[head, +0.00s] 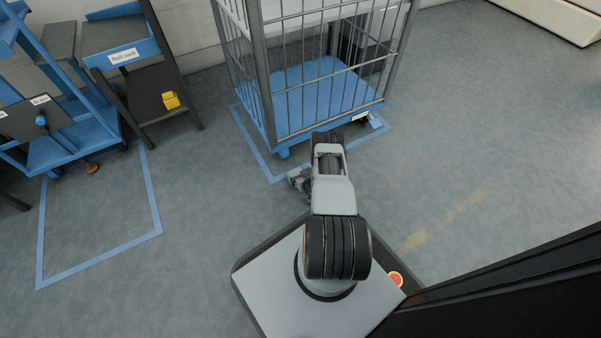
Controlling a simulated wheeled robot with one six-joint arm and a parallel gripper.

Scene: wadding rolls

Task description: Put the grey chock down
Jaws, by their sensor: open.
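My gripper (298,180) is low over the floor, just in front of the roll cage's (322,98) near edge, at the blue taped line. It is small and partly hidden by my own wrist, and its jaws are open. I cannot clearly make out a grey chock; one near the gripper would blend with the grey jaws and floor. The cage has a blue base and grey bars, and stands inside a blue taped outline (257,152). A blue caster (284,153) shows under its near left corner. My arm covers part of the cage's front edge.
A dark rack (166,85) labelled "Roll rack" stands at the left with a yellow block (171,100) on its shelf. A blue trolley (70,150) is farther left. An empty taped bay (100,225) lies before it. Floor at the right is clear.

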